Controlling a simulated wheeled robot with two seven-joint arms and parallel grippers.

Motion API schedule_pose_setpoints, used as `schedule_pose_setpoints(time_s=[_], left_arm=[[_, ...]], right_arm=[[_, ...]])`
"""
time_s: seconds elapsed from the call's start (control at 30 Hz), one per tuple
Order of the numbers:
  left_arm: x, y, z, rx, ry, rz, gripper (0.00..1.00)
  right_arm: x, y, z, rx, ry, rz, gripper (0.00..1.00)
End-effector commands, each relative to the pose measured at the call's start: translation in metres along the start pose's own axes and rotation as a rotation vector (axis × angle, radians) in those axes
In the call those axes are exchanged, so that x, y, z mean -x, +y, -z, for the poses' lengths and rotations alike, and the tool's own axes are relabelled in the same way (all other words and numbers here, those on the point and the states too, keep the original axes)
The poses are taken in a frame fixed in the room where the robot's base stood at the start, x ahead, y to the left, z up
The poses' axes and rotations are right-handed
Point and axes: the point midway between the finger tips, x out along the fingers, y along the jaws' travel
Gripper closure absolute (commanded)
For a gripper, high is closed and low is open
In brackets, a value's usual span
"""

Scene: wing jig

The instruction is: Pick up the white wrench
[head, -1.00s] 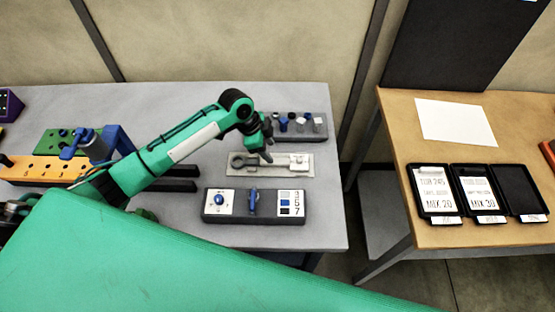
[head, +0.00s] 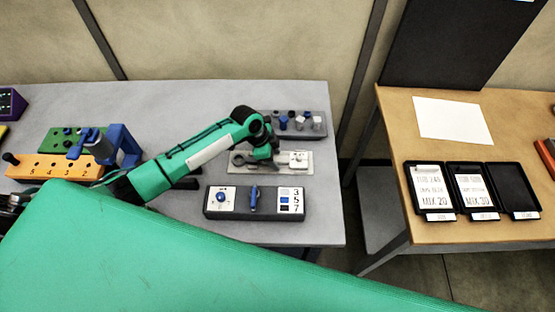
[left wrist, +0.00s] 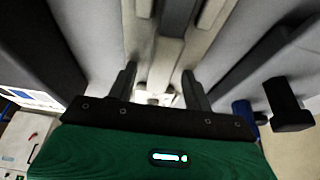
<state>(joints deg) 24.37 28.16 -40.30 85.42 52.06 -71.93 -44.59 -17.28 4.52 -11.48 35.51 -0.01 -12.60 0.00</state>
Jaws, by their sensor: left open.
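The white wrench lies on a light grey plate (head: 262,168) on the grey table in the head view. Its white end (head: 299,159) shows at the right of the plate; its middle is partly hidden by my left gripper (head: 272,165). My left gripper is just above the plate, pointing down. In the left wrist view the left gripper (left wrist: 162,88) is open, with dark fingers on either side of a pale bar (left wrist: 168,52), which seems to be the wrench. I cannot tell whether the fingers touch it. My right gripper is not in view.
A dark panel (head: 236,210) with blue knobs stands in front of the plate. A grey block with blue and white pegs (head: 320,133) stands behind it. Orange (head: 50,172) and green (head: 55,143) blocks are at left. A wooden table (head: 480,235) with black trays is at right.

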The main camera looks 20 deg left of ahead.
Motion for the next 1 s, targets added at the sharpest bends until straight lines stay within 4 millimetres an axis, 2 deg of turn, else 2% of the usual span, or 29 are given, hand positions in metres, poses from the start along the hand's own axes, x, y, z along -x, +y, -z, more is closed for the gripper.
schedule_pose_setpoints(time_s=[0.13,0.17,0.4,0.77,1.0], left_arm=[[-0.002,0.0,-0.001,0.0,0.0,0.0,0.49],[-0.002,0.0,-0.001,0.0,0.0,0.0,0.53],[-0.002,0.0,-0.001,0.0,0.0,0.0,1.0],[0.001,-0.001,0.001,-0.001,0.002,0.001,1.0],[0.02,-0.002,0.008,-0.002,0.003,0.004,1.0]], right_arm=[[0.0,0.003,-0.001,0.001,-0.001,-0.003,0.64],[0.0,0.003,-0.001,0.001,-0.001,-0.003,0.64],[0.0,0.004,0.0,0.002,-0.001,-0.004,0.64],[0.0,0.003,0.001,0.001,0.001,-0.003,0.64],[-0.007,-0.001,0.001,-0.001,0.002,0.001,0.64]])
